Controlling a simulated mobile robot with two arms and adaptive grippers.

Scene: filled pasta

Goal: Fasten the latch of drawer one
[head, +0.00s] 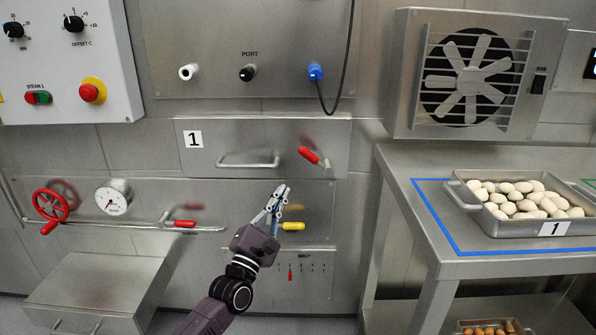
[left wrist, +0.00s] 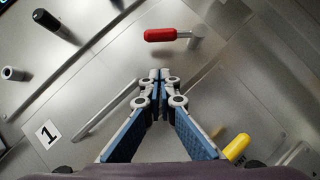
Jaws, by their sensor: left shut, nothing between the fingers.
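Drawer one (head: 240,140) is a steel front in the wall with a "1" label (head: 193,139) and a bar handle (head: 248,162). Its face looks flush with the wall. The latch (head: 309,155) is a red-gripped lever at the drawer's right end, slanting down to the right. In the left wrist view the red latch grip (left wrist: 159,35) lies beyond the fingertips, apart from them. My left gripper (head: 283,187) is shut and empty, below and left of the latch; its closed tips also show in the left wrist view (left wrist: 159,75). My right gripper is not in view.
A yellow-handled lever (head: 293,226) sits just below my left gripper. A red-handled pipe valve (head: 184,223) and red wheel (head: 50,205) are at left. A steel table (head: 420,165) with an egg tray (head: 468,205) stands at right. A black cable (head: 347,50) hangs above.

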